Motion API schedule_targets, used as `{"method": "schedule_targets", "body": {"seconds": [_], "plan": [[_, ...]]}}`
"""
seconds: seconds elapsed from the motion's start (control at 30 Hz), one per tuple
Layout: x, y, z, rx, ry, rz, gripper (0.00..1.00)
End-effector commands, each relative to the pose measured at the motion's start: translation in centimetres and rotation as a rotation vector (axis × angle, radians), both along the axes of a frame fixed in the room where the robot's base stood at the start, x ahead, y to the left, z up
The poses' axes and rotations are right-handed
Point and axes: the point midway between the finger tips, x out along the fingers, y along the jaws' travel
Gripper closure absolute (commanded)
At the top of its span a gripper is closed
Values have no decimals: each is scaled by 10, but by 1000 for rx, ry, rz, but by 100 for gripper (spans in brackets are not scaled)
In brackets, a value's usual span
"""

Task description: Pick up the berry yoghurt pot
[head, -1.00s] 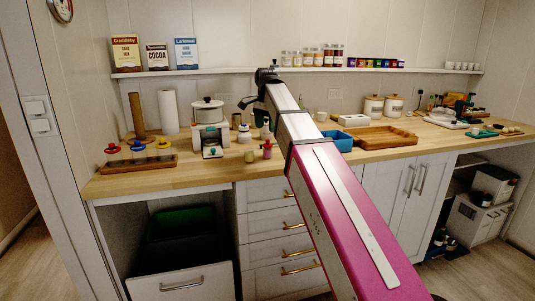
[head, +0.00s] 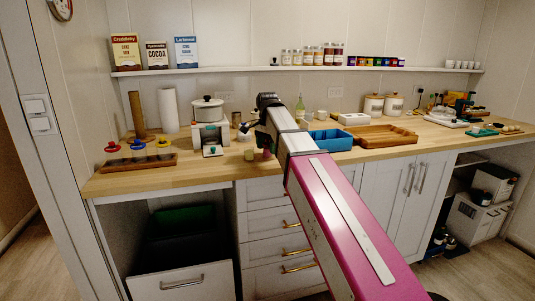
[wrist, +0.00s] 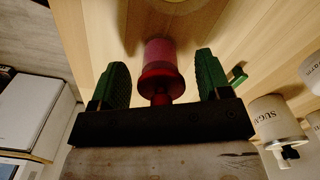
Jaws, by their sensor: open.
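A small pink pot with a red top, matching a berry pot, stands on the wooden counter (head: 225,172). In the head view the pot (head: 266,156) is partly hidden by my arm. In the wrist view the pot (wrist: 160,53) lies between the two green fingers of my gripper (wrist: 160,70), with a gap on each side. My gripper is open and holds nothing. In the head view my gripper (head: 254,131) is above the counter near the pot, partly hidden by the arm.
A pale jar (head: 249,155) stands just left of the pot. A white appliance (head: 210,137) is farther left. A blue bin (head: 330,141) and a wooden tray (head: 384,137) are to the right. In the wrist view a sugar canister (wrist: 272,117) is at the right.

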Motion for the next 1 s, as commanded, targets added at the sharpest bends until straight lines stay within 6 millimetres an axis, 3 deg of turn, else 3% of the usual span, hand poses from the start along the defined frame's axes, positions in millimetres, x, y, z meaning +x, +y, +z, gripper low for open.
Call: {"method": "schedule_targets", "body": {"seconds": [0.03, 0.23, 0.73, 1.0], "plan": [[0, 0, 0, 0, 0, 0, 29], [0, 0, 0, 0, 0, 0, 94], [0, 0, 2, 0, 0, 0, 96], [1, 0, 20, 0, -1, 0, 96]]}}
